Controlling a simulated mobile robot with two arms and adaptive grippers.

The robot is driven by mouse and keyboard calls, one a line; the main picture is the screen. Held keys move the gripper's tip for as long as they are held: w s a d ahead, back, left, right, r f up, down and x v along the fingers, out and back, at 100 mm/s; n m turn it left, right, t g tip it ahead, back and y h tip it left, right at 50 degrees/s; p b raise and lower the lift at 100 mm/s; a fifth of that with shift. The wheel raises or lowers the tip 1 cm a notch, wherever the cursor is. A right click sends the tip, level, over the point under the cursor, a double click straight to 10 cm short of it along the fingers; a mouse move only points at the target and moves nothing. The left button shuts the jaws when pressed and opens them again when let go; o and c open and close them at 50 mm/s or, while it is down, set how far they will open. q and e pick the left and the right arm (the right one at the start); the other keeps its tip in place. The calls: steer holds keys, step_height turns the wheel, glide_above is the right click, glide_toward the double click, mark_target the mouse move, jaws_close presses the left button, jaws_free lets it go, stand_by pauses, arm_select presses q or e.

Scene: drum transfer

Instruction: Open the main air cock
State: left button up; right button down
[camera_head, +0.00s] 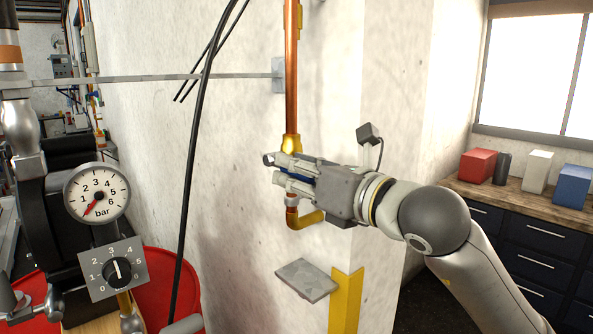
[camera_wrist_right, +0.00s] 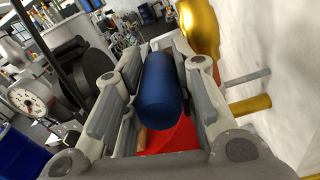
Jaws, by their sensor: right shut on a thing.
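The main air cock has a blue lever handle (camera_wrist_right: 158,92), seen in the wrist view between the two fingers of my right gripper. My right gripper (camera_head: 276,169) is shut on this handle in front of the wall pipe. In the head view only a sliver of blue (camera_head: 298,174) shows between the fingers. The copper pipe (camera_head: 291,75) comes down from above to a brass fitting (camera_head: 291,145). A brass elbow (camera_head: 306,218) shows below the gripper. The cock's body is mostly hidden behind the fingers. My left gripper is not in view.
A pressure gauge (camera_head: 97,194) has its red needle near the low end. A numbered dial (camera_head: 112,268) sits below it, beside a red drum (camera_head: 160,285). A black hose (camera_head: 190,160) hangs left of the pipe. A grey plate (camera_head: 306,280) juts out below.

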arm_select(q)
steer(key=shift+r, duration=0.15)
arm_select(e)
steer(key=shift+r, duration=0.15)
steer(key=shift+r+g+h+p, duration=0.4)
steer(key=shift+r+g+p, duration=0.25)
steer(key=shift+p, duration=0.35)
steer(key=g+p, duration=0.1)
steer(key=r+h+p, duration=0.1)
steer(key=shift+w+a+r+g+p, duration=0.1)
steer(key=shift+w+r+g+p, duration=0.05)
steer(key=shift+r+g+p, duration=0.15)
steer(key=shift+w+a+r+g+h+p, duration=0.15)
steer(key=shift+r+g+h+p, duration=0.3)
steer(key=shift+g+h+p, duration=0.55)
arm_select(q)
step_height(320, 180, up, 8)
steer(key=p, duration=0.1)
steer(key=shift+p, duration=0.35)
arm_select(e)
steer(key=shift+w+a+r+g, duration=0.1)
steer(key=shift+w+r+g, duration=0.1)
steer(key=shift+g, duration=0.25)
